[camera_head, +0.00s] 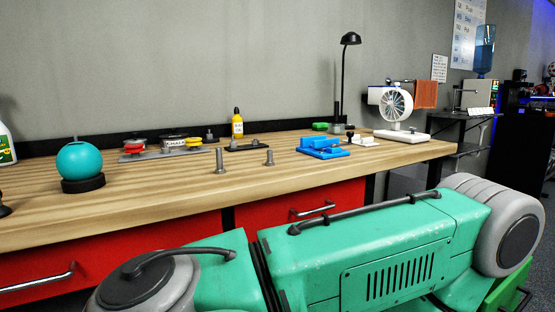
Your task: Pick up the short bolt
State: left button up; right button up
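The short bolt (269,158) is grey and stands upright on the wooden workbench (150,205), near the middle of its front part. A taller grey bolt (219,160) stands upright to its left, apart from it. Nothing touches the short bolt, and it shows in full. Neither of my grippers is in view.
Behind the bolts are a dark tray (236,149) and a yellow bottle (238,124). A teal ball (82,160) on a dark base stands left. A blue tool (322,147), a black lamp (343,90) and a white fan (396,105) stand right. Bench in front of the bolts is clear.

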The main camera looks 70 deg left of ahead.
aim_at(269, 162)
jog(key=l+u, duration=0.1)
jog(key=u, duration=2.3)
jog(key=z, duration=0.25)
jog(key=i+l, duration=0.05)
